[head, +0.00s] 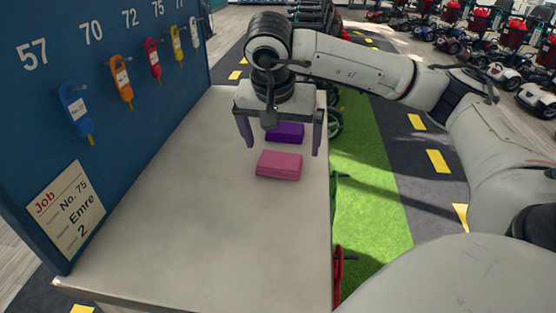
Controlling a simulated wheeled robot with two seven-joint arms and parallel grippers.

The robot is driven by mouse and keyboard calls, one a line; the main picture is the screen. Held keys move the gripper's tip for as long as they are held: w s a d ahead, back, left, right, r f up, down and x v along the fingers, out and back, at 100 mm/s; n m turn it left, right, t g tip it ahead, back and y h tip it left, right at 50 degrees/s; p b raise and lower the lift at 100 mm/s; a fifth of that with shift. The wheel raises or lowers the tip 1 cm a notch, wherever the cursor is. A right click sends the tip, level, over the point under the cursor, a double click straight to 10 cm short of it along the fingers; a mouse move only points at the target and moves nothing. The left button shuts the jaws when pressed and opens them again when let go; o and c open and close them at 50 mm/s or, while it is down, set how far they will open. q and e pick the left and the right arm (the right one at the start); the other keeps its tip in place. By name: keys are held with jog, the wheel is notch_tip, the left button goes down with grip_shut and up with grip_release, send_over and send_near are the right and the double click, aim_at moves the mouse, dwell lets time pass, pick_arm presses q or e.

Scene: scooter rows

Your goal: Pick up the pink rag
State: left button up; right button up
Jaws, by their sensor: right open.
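The pink rag (279,164) is a small folded block lying flat on the pale counter (210,220). A purple folded rag (286,133) lies just behind it. My right gripper (281,140) reaches in from the right and points down, its two purple-grey fingers wide apart. In the picture the fingers stand either side of the purple rag, with the pink rag a little nearer to me. The gripper looks empty. I cannot tell its exact height above the counter. My left gripper is not in view.
A blue board (110,100) with numbered hooks and several coloured key tags stands along the counter's left side. A job card (66,210) is fixed to it. The near counter is clear. Green turf (375,190) and parked scooters (500,50) lie beyond the right edge.

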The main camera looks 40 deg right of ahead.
aim_at(281, 157)
jog(key=x, duration=0.5)
jog(key=shift+w+a+f, duration=0.15)
jog(key=shift+w+a, duration=0.05)
jog(key=c, duration=1.1)
